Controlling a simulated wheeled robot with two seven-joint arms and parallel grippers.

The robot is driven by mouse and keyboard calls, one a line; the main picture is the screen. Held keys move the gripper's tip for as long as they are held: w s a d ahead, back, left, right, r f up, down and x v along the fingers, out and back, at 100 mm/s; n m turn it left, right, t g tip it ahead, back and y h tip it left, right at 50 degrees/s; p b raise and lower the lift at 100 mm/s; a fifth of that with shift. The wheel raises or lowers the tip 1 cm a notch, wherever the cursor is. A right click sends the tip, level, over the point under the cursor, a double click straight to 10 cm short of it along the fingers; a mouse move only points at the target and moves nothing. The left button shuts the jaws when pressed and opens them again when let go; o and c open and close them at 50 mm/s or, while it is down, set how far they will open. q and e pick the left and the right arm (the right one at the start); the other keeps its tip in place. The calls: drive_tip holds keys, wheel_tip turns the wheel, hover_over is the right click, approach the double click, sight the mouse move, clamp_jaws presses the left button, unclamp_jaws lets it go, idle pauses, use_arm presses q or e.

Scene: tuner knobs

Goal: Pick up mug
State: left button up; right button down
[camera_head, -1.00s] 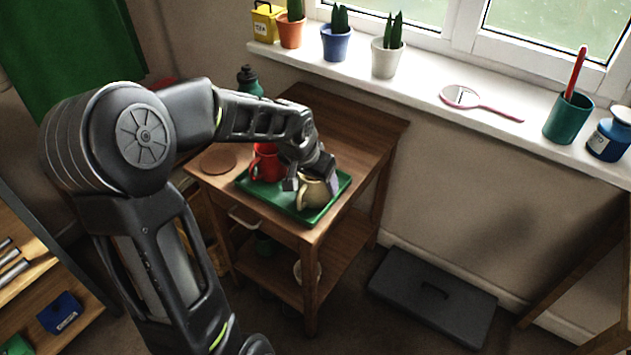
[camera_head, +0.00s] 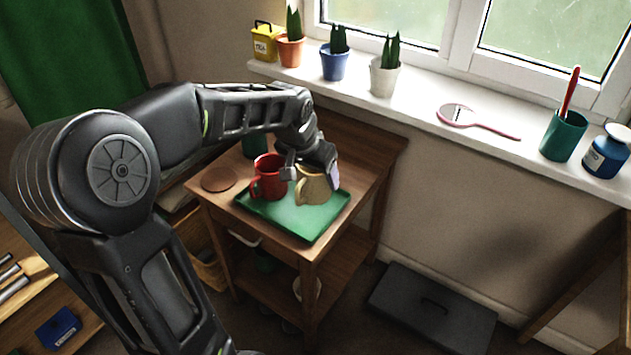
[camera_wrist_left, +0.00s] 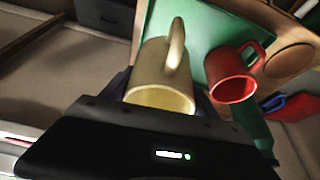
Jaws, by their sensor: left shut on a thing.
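A cream mug (camera_head: 313,187) is held by my left gripper (camera_head: 312,172) over the green tray (camera_head: 310,222) on the small wooden table. In the left wrist view the cream mug (camera_wrist_left: 165,80) sits between the fingers, its open rim toward the camera and its handle pointing away. My left gripper (camera_wrist_left: 168,98) is shut on it. A red mug (camera_head: 268,177) stands on the tray to the left of the cream mug, and it also shows in the left wrist view (camera_wrist_left: 232,80). My right gripper is in neither view.
A round brown coaster (camera_head: 220,179) lies on the table left of the tray. A dark green bottle (camera_head: 254,145) stands behind the red mug, partly hidden by my arm. The windowsill (camera_head: 420,112) behind holds potted plants. A grey box (camera_head: 432,305) lies on the floor.

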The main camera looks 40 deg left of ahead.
use_arm(q)
drive_tip(key=shift+r, duration=1.2)
